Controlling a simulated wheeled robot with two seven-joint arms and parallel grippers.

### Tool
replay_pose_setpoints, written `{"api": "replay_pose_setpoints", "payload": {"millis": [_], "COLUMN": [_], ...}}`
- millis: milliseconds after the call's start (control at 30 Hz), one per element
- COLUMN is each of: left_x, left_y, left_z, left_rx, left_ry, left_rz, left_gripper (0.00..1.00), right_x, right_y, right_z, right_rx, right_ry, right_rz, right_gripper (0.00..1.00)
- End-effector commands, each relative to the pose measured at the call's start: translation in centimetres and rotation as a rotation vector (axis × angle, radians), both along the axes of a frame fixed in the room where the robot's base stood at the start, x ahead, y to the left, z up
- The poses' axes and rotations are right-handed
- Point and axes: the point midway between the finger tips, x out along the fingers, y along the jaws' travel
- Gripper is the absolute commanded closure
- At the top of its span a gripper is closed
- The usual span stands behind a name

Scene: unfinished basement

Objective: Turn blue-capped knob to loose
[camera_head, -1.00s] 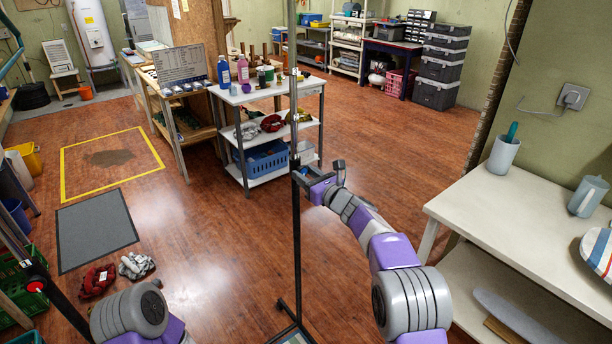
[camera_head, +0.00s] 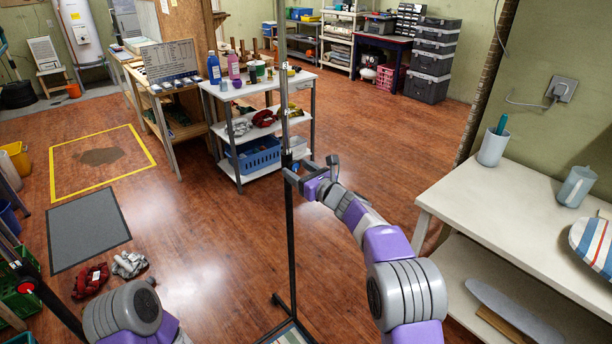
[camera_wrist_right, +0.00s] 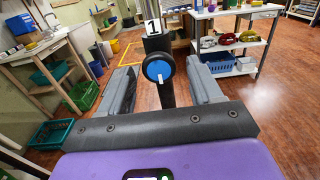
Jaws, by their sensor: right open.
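The blue-capped knob (camera_wrist_right: 159,70) faces the right wrist camera, with a white pointer line running down and slightly right. It sits on a black upright post (camera_wrist_right: 167,93) under a white label marked "1" (camera_wrist_right: 152,26). In the head view the post (camera_head: 291,230) is a tall stand in front of me. My right gripper (camera_wrist_right: 160,66) is open, with one finger on each side of the knob and a visible gap on both sides. It also shows at the post in the head view (camera_head: 297,176). My left arm shows low at left; its gripper is out of view.
Another dark post with a red-capped knob (camera_head: 26,286) stands at far left. A white shelf cart (camera_head: 227,169) stands behind the blue-knob post. A white table (camera_head: 520,215) is at right. Red (camera_head: 91,280) and grey cloths lie on the floor at left. The floor between is open.

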Motion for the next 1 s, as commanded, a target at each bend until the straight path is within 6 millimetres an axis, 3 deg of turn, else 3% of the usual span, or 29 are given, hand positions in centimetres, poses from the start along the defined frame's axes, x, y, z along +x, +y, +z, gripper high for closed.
{"api": "replay_pose_setpoints", "payload": {"millis": [500,1000], "left_x": [0.0,0.0], "left_y": [0.0,0.0], "left_z": [0.2,0.3], "left_rx": [0.000,0.000], "left_ry": [0.000,0.000], "left_rz": [0.000,0.000], "left_gripper": [0.53,0.53], "right_x": [-5.1,-5.7], "right_y": [-3.7,-4.2], "right_z": [0.1,-0.4], "right_rx": [0.001,0.015], "right_ry": [-0.001,0.018], "right_rz": [0.000,-0.005], "right_gripper": [0.36,0.36]}}
